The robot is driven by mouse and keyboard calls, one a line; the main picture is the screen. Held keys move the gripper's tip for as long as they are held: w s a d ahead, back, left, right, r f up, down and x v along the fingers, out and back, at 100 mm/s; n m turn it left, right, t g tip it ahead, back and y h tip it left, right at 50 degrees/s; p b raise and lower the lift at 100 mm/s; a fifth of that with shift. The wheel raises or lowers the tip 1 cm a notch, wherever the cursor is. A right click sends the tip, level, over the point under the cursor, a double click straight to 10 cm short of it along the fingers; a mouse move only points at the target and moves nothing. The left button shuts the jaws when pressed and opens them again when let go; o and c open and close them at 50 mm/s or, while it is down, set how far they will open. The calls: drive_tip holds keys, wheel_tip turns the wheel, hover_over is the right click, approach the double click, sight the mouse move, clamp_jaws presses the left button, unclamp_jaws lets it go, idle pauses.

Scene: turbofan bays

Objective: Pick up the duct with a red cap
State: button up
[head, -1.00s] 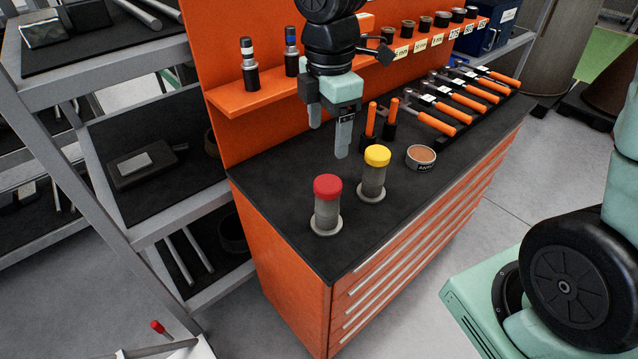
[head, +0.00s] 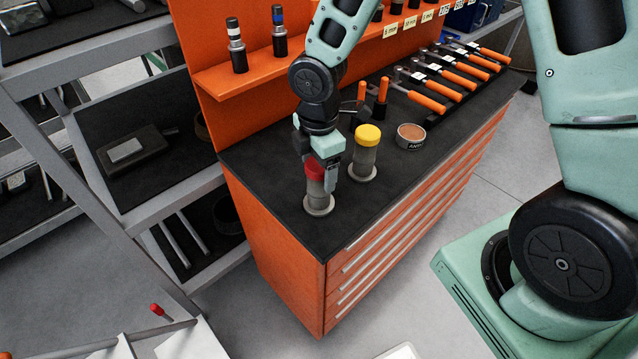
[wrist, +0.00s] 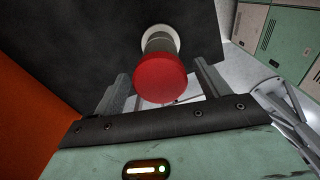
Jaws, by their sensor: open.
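The duct with a red cap (head: 317,182) stands upright on the black top of the orange cabinet, its flanged base on the surface. My gripper (head: 325,172) is at the duct's upper part and hides some of the cap in the head view. In the wrist view the red cap (wrist: 160,78) lies between the two fingers of my gripper (wrist: 160,90), which are open with a gap visible on the right. A similar duct with a yellow cap (head: 367,136) stands just behind and to the right.
A round tin (head: 410,136) stands to the right of the yellow-capped duct. Several orange-handled tools (head: 440,86) lie along the back right. An orange back panel with a shelf (head: 255,68) rises behind. The cabinet top (head: 270,170) is clear at the front left.

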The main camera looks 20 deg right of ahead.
drive_tip(key=shift+d+f, duration=0.1)
drive_tip(key=shift+f, duration=1.6)
drive_tip(key=c, duration=1.2)
drive_tip(key=shift+o, duration=0.2)
drive_tip(key=shift+r, duration=0.15)
